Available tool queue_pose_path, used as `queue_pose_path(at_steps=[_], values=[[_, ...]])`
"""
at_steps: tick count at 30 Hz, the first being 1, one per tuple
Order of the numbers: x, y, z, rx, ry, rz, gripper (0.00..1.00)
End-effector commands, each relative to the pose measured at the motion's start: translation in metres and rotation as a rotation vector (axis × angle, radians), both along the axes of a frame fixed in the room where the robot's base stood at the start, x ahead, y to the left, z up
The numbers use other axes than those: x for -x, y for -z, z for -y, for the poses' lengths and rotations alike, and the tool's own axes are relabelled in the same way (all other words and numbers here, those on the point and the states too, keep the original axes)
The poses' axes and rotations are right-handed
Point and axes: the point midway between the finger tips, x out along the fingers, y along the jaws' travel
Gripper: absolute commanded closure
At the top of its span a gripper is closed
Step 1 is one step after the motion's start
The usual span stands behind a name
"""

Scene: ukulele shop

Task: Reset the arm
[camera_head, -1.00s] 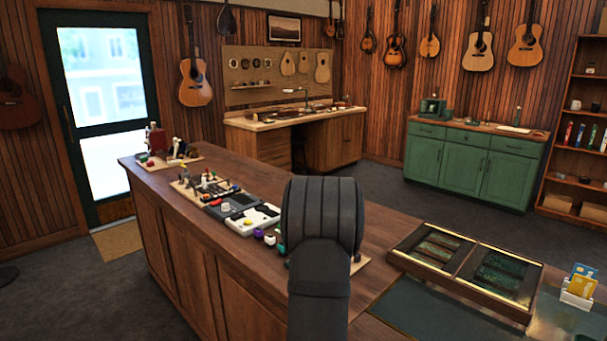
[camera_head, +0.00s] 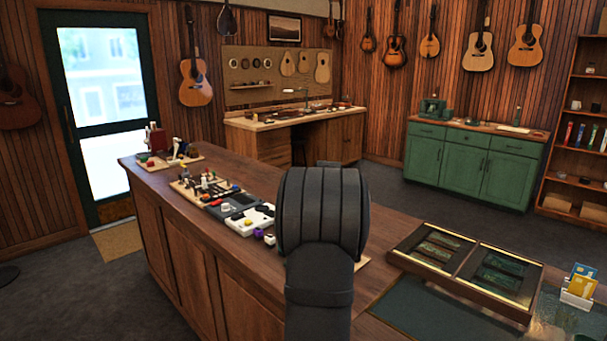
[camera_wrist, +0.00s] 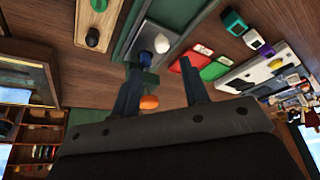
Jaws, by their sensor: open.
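In the wrist view my gripper (camera_wrist: 163,82) is open, its two dark fingers spread above the wooden counter. A small orange object (camera_wrist: 149,102) shows between the fingers, close to the left one; I cannot tell its distance from it. Nothing is clearly held. In the head view my dark arm link stands upright in front of the counter (camera_head: 232,247) and hides the gripper and part of the counter top.
The wrist view shows a wooden block with knobs (camera_wrist: 96,25), a red card (camera_wrist: 185,74), and a white device (camera_wrist: 268,72). In the head view, a display case (camera_head: 415,279) and a card holder (camera_head: 577,297) stand at right. Small items line the counter's left part.

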Motion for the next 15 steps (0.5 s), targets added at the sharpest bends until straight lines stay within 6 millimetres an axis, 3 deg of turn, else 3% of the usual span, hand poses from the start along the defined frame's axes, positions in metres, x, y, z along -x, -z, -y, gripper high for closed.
queue_pose_path(at_steps=[15], values=[[0.040, -0.099, 0.001, 0.001, 0.000, 0.006, 0.59]])
